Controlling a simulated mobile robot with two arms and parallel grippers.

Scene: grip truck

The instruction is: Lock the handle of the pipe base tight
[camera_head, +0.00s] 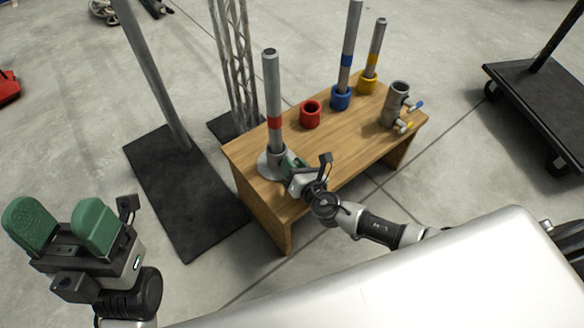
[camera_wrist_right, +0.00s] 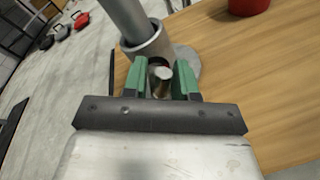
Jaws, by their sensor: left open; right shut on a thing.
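The pipe base (camera_head: 277,161) is a grey round flange with a socket, standing at the near left end of the wooden table. A grey pipe with a red band (camera_head: 273,98) stands upright in it. In the right wrist view the socket (camera_wrist_right: 149,41) is just ahead of the fingers. My right gripper (camera_wrist_right: 160,82) has its green fingers shut on a short metallic handle (camera_wrist_right: 161,75) at the base's side. How far the handle is turned cannot be told. My left gripper (camera_head: 70,228) is open and empty at the lower left, away from the table.
The wooden table (camera_head: 325,165) also bears a red ring (camera_head: 310,114), blue and yellow sockets with pipes (camera_head: 340,97), and a grey cylinder with small levers (camera_head: 396,104). A black plate with a pole (camera_head: 185,195) stands left of the table. A black cart (camera_head: 540,100) is at right.

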